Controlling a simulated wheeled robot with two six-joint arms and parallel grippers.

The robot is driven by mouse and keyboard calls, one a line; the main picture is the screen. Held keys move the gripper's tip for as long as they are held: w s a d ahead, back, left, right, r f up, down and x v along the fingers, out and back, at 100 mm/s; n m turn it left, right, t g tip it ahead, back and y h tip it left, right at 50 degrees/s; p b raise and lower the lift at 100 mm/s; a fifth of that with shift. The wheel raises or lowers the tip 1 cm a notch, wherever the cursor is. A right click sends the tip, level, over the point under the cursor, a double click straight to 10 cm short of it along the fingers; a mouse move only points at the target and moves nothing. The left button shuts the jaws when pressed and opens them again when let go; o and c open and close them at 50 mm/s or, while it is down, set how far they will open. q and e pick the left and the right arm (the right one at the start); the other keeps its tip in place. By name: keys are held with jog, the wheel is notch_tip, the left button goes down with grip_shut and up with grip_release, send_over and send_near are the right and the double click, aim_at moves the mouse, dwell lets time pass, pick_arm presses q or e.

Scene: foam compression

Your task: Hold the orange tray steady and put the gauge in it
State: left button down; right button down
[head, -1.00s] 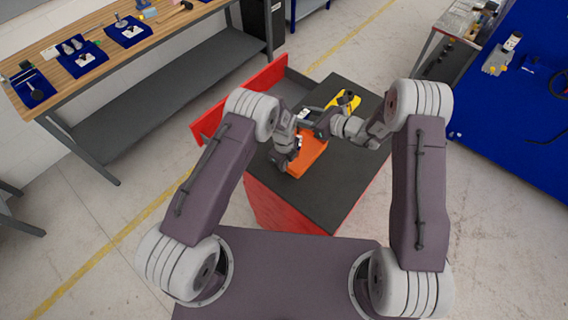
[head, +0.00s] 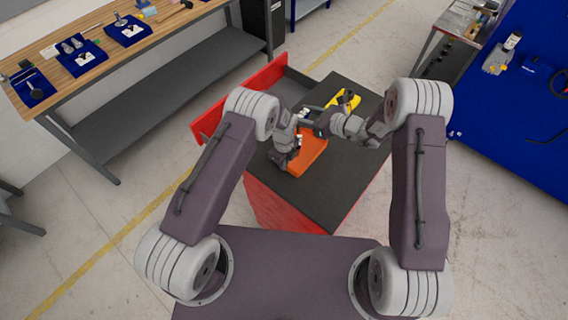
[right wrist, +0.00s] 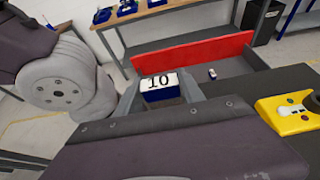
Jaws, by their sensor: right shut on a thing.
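The orange tray (head: 313,157) lies on the dark top of a red cabinet in the head view. My left gripper (head: 291,163) is at the tray's left side; its fingers are too small and covered to tell whether they are open or shut on the rim. My right gripper (head: 308,120) is above the tray's far end. The orange tray is not seen in the right wrist view.
A yellow tray (head: 353,103) with items in it is on the far part of the cabinet top; it also shows in the right wrist view (right wrist: 287,116). An open drawer with a red front (head: 240,97) juts out to the left. The near cabinet top is clear.

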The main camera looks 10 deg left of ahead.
aim_at(302, 129)
dwell(0.6)
jog(key=shift+f, duration=2.95)
jog(key=c, duration=0.6)
grip_release()
jog(key=shift+f, duration=0.15)
jog(key=shift+c, duration=0.2)
jog(key=shift+a, duration=0.1)
jog(key=shift+s, duration=0.1)
jog(key=v, duration=1.2)
jog(key=shift+w, duration=0.2)
